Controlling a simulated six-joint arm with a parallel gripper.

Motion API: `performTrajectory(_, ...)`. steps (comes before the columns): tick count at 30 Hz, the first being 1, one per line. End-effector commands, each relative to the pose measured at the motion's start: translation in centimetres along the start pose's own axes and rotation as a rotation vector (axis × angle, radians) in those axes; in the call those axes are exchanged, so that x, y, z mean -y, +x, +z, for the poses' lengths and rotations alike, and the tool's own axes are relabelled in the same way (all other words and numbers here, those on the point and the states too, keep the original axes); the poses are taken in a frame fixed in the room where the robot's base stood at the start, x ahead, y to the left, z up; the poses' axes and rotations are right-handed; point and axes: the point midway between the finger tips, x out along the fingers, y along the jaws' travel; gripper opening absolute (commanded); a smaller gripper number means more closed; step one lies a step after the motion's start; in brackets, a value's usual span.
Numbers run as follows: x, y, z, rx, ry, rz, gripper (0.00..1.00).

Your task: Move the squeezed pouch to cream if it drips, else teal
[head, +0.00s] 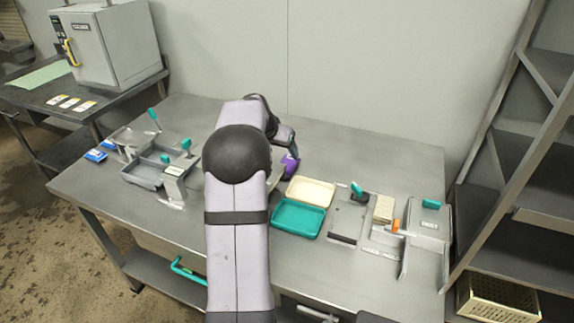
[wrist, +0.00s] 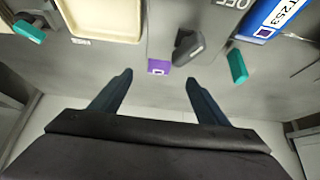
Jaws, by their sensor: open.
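My gripper (wrist: 159,80) is open in the wrist view, its two dark fingers apart with no pouch between them. A blue pouch (wrist: 268,20) with a white panel reading "T 253" shows at the upper right of that view, cut off by the edge. I cannot tell whether it drips. The cream tray (head: 311,192) stands right of my arm in the head view, just behind the teal tray (head: 298,219). Both look empty. The cream tray also shows at the top left of the wrist view (wrist: 100,38). My arm hides the middle of the table in the head view.
A small purple piece (wrist: 159,67) and a dark block (wrist: 188,47) lie just beyond my fingertips. A teal handle (wrist: 237,66) is near them. Grey fixtures with teal handles (head: 146,174) stand left; more stand right (head: 349,218). Blue items (head: 95,156) lie at the left edge.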

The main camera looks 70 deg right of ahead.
Motion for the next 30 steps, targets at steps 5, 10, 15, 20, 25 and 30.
performTrajectory(5, -0.2, 3.6, 0.2, 0.003, 0.001, 0.002, 0.69)
performTrajectory(10, -0.2, 4.1, 0.1, 0.002, 0.001, 0.002, 0.69)
performTrajectory(15, -0.2, 5.0, 0.0, 0.003, 0.0, 0.002, 0.69)
performTrajectory(20, -0.2, 6.0, 0.1, 0.003, 0.0, 0.002, 0.69)
performTrajectory(25, -0.2, 6.2, 0.0, 0.002, 0.0, 0.002, 0.69)
performTrajectory(30, -0.1, 7.5, 0.1, 0.003, -0.001, 0.002, 0.69)
